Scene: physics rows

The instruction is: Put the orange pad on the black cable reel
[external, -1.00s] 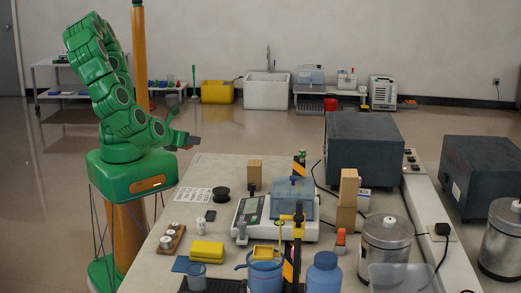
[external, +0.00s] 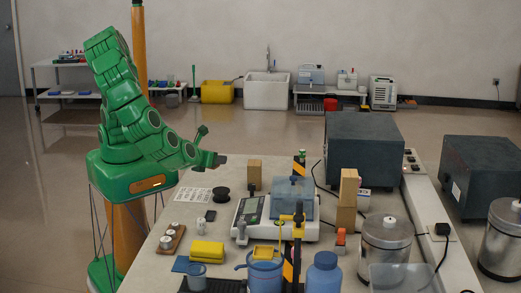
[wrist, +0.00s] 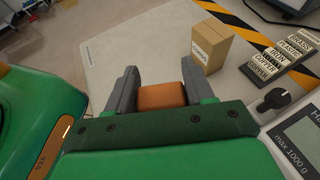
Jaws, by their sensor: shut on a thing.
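The pad cannot be made out in the external view. The black cable reel (external: 221,194) stands on the table, lower in the picture than the gripper and apart from it. The reel does not show in the wrist view.
A printed sheet (external: 194,194) and a dark flat device (external: 210,215) lie by the reel. A scale (external: 245,226) stands right of the reel.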

